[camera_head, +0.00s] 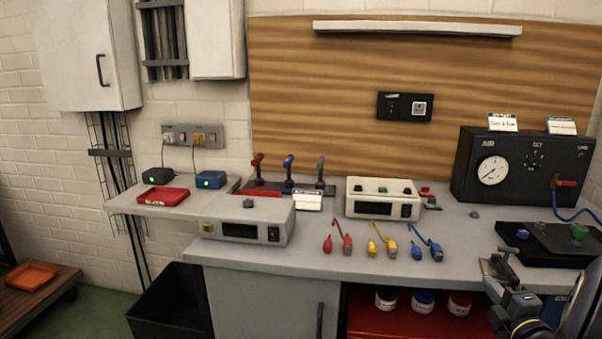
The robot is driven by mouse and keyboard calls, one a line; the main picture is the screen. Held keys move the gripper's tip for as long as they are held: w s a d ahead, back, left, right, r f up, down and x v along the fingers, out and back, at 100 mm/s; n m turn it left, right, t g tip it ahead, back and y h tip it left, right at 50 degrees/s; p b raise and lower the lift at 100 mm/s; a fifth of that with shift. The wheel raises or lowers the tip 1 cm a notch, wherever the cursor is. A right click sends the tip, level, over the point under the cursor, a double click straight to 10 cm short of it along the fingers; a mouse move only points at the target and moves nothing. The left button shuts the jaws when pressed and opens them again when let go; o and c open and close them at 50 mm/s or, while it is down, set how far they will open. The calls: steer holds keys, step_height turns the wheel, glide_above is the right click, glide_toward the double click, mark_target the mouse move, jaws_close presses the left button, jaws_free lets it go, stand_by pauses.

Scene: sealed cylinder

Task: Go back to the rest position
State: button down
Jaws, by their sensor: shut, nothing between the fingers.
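My gripper (492,266) is at the lower right, in front of the workbench's right part, with my dark wrist behind it at the picture's bottom right corner. Its fingers look shut, with nothing seen between them. It is small and partly dark, so its distance from the bench edge is hard to tell. The black air panel (477,180) stands at the back right with a round gauge, a red-handled valve (566,183) and a blue hose. A black tray (514,254) with a blue and a green part lies on the bench just beyond my gripper. I cannot make out a cylinder.
A black bin (170,305) stands on the floor. Jars sit on a red shelf below. Clear bench top lies left of the black tray.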

steer(key=s+a, duration=0.4)
steer(key=s, duration=0.8)
steer(key=w+d+m+g+h+p, duration=0.1)
steer(key=w+d+m+h, duration=0.2)
steer(key=d, duration=0.4)
steer(key=shift+w+r+g, duration=0.15)
steer(key=shift+r+g, duration=0.2)
steer(key=shift+g, duration=0.05)
steer(key=shift+m, duration=0.3)
